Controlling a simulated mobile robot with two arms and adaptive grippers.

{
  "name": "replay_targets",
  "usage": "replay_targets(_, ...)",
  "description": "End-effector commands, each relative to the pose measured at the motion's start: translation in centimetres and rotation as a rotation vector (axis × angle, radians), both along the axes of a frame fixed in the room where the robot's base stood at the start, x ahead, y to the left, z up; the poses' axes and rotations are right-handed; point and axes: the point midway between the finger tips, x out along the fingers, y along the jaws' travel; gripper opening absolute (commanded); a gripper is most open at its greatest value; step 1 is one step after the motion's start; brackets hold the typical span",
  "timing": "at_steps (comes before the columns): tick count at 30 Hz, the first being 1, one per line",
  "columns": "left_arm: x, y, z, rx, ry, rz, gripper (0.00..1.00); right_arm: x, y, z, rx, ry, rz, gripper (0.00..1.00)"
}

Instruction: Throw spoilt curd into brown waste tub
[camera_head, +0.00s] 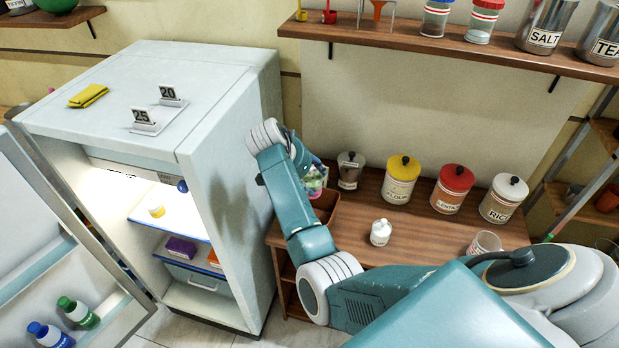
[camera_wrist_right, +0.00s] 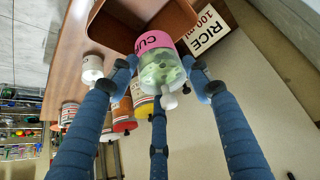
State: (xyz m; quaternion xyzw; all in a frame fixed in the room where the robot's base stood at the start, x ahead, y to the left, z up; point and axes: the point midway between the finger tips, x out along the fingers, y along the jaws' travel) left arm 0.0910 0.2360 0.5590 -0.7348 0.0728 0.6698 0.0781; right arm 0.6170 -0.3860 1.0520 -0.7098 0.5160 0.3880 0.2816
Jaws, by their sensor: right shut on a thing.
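My right gripper (camera_wrist_right: 160,80) is shut on the curd cup (camera_wrist_right: 158,58), a clear cup with a pink band and green, spoilt-looking contents. The brown waste tub (camera_wrist_right: 140,10) lies just past the cup in the wrist view. In the head view the cup (camera_head: 315,183) is held at the tub (camera_head: 328,203), which stands at the left end of the wooden counter. My right arm partly covers both, so I cannot tell whether the cup is over the opening or inside it. My left gripper is not in view.
The open fridge (camera_head: 150,120) stands left of my right arm. On the counter (camera_head: 350,225) stand several lidded canisters (camera_head: 402,180), a white bottle (camera_head: 381,232) and a glass (camera_head: 485,244). A shelf (camera_head: 440,40) with jars hangs above. The counter's middle has bare room.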

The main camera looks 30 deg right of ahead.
Motion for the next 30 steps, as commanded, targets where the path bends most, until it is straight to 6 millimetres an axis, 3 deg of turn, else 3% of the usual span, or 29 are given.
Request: replay_targets(30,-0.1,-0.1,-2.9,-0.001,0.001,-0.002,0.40,0.0,0.0,-5.0,-0.001,-0.001,0.001,0.17)
